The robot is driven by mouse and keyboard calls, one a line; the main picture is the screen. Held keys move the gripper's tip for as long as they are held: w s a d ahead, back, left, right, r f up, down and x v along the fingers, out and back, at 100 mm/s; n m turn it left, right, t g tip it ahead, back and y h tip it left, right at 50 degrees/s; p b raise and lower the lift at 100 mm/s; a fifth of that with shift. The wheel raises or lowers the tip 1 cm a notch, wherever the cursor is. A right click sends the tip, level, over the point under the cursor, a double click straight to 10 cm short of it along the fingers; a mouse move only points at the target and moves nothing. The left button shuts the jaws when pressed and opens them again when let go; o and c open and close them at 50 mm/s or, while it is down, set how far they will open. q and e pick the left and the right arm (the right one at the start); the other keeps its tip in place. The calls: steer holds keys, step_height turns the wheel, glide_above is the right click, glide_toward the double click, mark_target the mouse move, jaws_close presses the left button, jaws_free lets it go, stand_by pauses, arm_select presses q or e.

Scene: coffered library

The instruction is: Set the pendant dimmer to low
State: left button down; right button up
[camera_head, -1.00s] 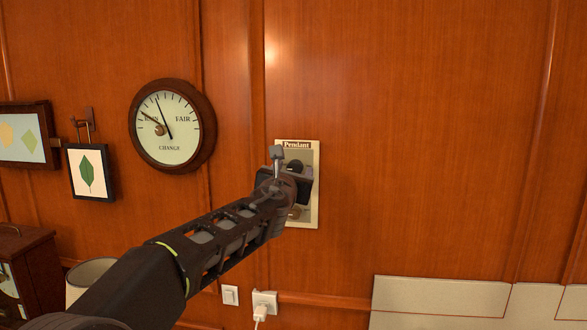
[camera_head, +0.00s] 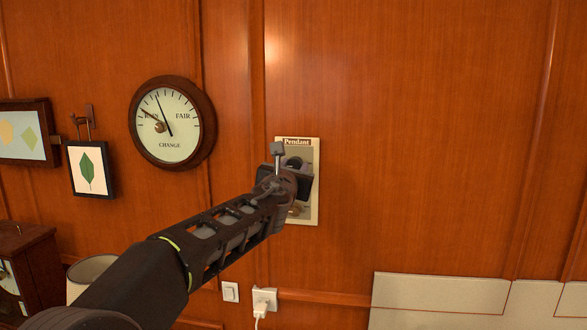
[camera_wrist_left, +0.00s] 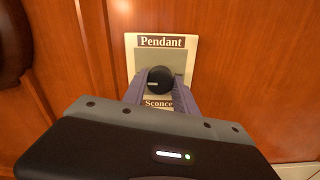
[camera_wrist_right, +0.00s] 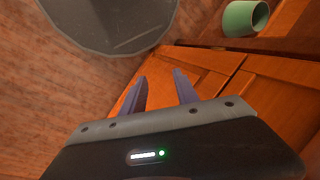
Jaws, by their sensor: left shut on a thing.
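The dimmer plate (camera_head: 313,213) is a pale panel on the wood wall, labelled "Pendant" at the top. In the left wrist view the plate (camera_wrist_left: 131,42) shows a round black pendant knob (camera_wrist_left: 160,79) under that label, and a "Sconce" label (camera_wrist_left: 158,103) lower down. My left gripper (camera_wrist_left: 161,84) is shut on the pendant knob, one finger on each side. In the head view my left gripper (camera_head: 294,172) covers much of the plate, and the knob's setting cannot be read. My right gripper (camera_wrist_right: 160,87) is open and empty, away from the plate.
A round dial (camera_head: 172,123) and framed leaf pictures (camera_head: 87,169) hang left of the plate. A white switch (camera_head: 230,291) and a plugged socket (camera_head: 264,299) are below. A green cup (camera_wrist_right: 245,18) shows in the right wrist view. The wall right of the plate is clear.

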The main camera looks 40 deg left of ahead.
arm_select(q)
steer(key=shift+n, duration=0.3)
steer(key=shift+w+f+n+b, duration=0.1)
steer(key=shift+n+b, duration=9.1)
steer(key=shift+n, duration=8.4)
steer(key=c, duration=1)
jaws_free()
steer(key=shift+o, duration=0.2)
